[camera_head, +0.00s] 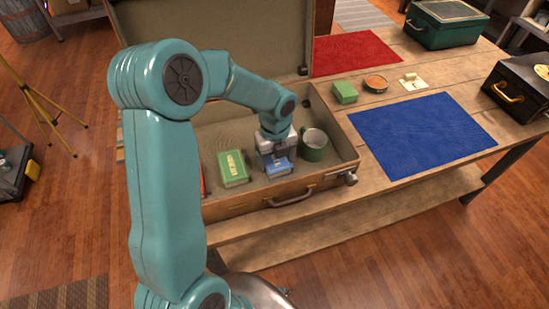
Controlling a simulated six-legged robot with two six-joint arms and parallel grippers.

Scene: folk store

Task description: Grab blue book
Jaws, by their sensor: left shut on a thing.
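The blue book (279,167) is inside the open brown suitcase (250,206), near its front wall. My left gripper (275,157) reaches down over the book and is shut on it. The gripper hides the upper part of the book. I cannot tell whether the book still touches the suitcase floor. A green book (233,168) lies to the left of the blue book, and a green mug (314,146) stands close on its right. My right gripper does not show.
The suitcase lid (220,35) stands raised behind. A blue mat (422,134) and a red mat (352,53) lie on the wooden table to the right. A green box (345,92) and a small round tin (376,83) sit between them. A red item (202,180) shows beside my arm.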

